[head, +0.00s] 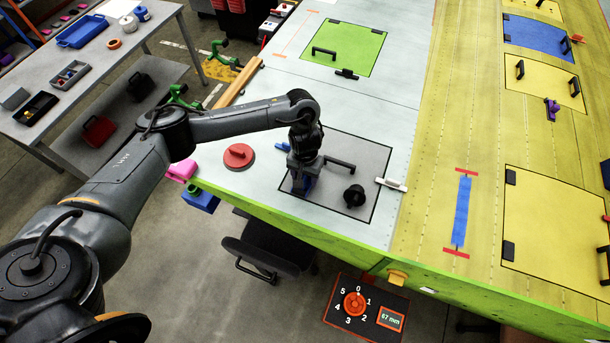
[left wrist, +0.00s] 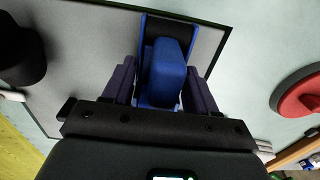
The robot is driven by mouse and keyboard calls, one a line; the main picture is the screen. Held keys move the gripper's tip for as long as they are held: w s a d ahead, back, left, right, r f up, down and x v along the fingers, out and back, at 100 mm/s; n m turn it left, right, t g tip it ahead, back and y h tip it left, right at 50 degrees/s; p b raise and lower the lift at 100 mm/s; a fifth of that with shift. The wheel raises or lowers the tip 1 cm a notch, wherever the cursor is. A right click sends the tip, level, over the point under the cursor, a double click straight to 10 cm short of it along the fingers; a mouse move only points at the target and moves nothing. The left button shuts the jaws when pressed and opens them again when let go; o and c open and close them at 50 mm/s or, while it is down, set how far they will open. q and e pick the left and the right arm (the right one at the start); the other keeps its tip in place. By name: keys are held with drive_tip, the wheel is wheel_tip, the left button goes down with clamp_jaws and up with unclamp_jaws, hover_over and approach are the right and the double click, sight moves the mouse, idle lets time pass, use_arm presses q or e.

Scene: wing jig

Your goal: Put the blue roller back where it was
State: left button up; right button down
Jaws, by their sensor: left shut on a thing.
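The blue roller (left wrist: 166,72) sits between the two fingers of my left gripper (left wrist: 160,85) in the left wrist view. A dark cylinder (left wrist: 168,28) shows at the far end of its blue frame. In the head view my left gripper (head: 303,183) points down over the grey panel (head: 325,207), left of the panel's black handle. Only a little of the blue roller (head: 309,184) shows there, behind the fingers. I cannot tell whether the roller touches the panel. My right gripper is not in view.
A black knob (head: 354,196) stands on the panel, right of the gripper, and a white marker-like piece (head: 391,184) lies at its right edge. A red disc (head: 239,156) is to the left. A blue holder (head: 200,200) and pink block (head: 182,170) are at the table's edge.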

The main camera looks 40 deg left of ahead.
use_arm(q)
drive_tip(key=shift+f, duration=0.15)
drive_tip(key=o, duration=0.9)
drive_tip(key=shift+o, duration=0.2)
